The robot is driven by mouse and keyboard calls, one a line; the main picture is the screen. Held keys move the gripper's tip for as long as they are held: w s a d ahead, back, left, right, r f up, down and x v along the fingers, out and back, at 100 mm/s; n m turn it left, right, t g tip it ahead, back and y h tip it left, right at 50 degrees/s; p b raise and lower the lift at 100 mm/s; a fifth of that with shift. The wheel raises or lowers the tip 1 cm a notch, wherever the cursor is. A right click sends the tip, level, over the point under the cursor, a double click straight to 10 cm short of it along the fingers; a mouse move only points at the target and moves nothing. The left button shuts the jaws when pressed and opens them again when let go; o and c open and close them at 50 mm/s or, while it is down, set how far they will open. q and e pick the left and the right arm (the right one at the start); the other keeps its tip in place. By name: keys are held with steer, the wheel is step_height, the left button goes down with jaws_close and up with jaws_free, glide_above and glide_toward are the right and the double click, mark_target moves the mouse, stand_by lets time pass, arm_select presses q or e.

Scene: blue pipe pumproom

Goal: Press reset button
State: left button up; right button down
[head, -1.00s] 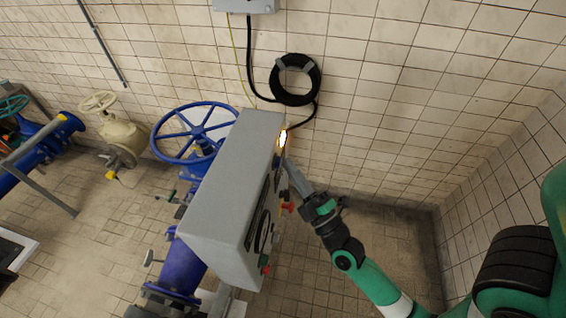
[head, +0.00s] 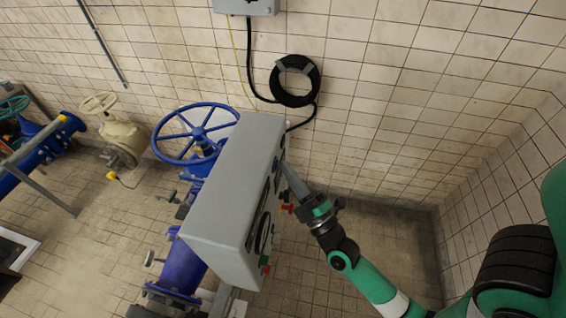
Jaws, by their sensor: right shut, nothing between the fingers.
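A grey control box (head: 232,205) stands in the middle, with its control face turned right and seen very edge-on. Several controls stick out of that face, among them a red one (head: 288,209) below my gripper. I cannot tell which control is the reset button; the face around the fingertips is partly hidden. My right gripper (head: 286,166) is shut and empty, its fingertips at the upper part of the control face. I cannot tell whether they touch it. The lamp near the box's upper right corner shows no glow. My left gripper is not in view.
A blue handwheel (head: 196,133) and blue pipe (head: 183,267) stand left of the box. A coiled black cable (head: 295,80) hangs on the tiled wall behind. The floor (head: 395,235) right of the box is clear beside my right arm.

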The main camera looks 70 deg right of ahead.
stand_by(0.4)
steer(key=shift+s+b, duration=0.3)
steer(key=shift+s, duration=0.05)
stand_by(0.8)
